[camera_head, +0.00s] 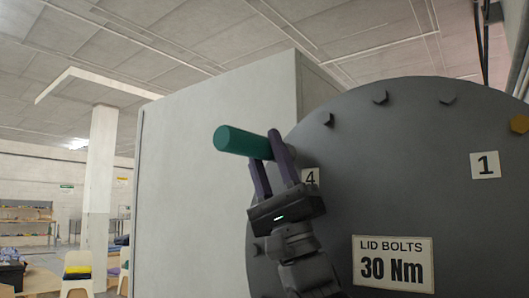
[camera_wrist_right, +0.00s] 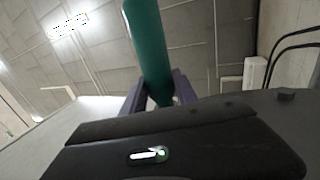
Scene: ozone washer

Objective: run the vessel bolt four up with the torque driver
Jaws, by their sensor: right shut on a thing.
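My right gripper (camera_head: 270,160) is shut on a green cylindrical torque driver (camera_head: 240,142), held near the left edge of the grey round vessel lid (camera_head: 400,180). The driver points toward the lid beside the label 4 (camera_head: 311,177), which my gripper partly covers. Bolt four is hidden behind the gripper and driver, so I cannot tell whether the driver's tip touches it. In the right wrist view the driver (camera_wrist_right: 149,45) stands between the two purple fingers (camera_wrist_right: 155,95). My left gripper is not in view.
Several dark bolts (camera_head: 380,97) line the lid's rim, with one gold bolt (camera_head: 519,124) at the right near label 1 (camera_head: 485,165). A sign (camera_head: 393,263) reads "LID BOLTS 30 Nm". A large pale cabinet (camera_head: 215,200) stands left of the lid. Chairs (camera_head: 77,270) stand far left.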

